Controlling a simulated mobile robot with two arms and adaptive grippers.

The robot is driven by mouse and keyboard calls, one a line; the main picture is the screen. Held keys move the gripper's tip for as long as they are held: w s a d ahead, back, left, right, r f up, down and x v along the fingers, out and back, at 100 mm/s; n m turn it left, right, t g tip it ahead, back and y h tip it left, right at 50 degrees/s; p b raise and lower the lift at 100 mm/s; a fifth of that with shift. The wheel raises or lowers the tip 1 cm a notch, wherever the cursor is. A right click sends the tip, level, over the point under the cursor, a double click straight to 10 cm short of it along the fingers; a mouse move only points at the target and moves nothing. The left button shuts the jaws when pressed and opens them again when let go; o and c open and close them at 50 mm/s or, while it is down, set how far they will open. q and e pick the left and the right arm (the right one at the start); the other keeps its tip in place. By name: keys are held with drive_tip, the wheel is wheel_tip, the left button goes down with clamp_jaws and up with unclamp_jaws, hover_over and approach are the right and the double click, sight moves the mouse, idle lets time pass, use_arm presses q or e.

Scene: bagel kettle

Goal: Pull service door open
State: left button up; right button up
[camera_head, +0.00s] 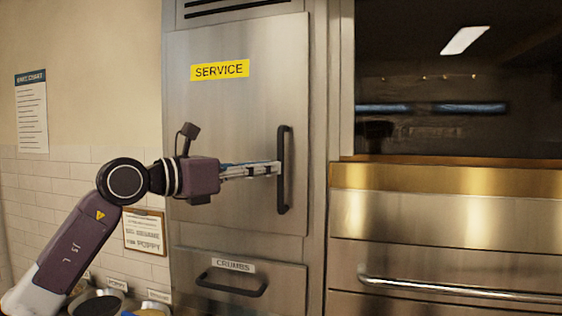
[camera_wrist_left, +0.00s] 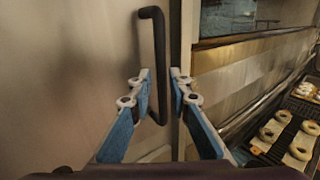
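The service door (camera_head: 235,135) is a brushed metal panel with a yellow SERVICE label (camera_head: 220,70). It looks shut, flush with its frame. Its dark vertical handle (camera_head: 286,170) is on the door's right side. My left gripper (camera_head: 278,169) reaches in from the left, its fingertips at the handle. In the left wrist view the handle (camera_wrist_left: 159,60) stands between the two blue-padded fingers of the gripper (camera_wrist_left: 161,78). Narrow gaps seem to show on both sides of the bar, so the fingers look open around it. My right gripper is out of view.
A crumbs drawer (camera_head: 238,272) with a dark handle is below the door. A steel oven front (camera_head: 450,230) with a long bar handle is to the right. Bagels on boards (camera_wrist_left: 285,135) show at right in the wrist view. A clipboard (camera_head: 145,232) hangs at left.

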use_arm(q)
drive_tip(key=p+x, duration=0.1)
drive_tip(key=x, duration=0.3)
drive_tip(key=shift+w+d, duration=0.1)
drive_tip(key=shift+d, duration=0.05)
clamp_jaws()
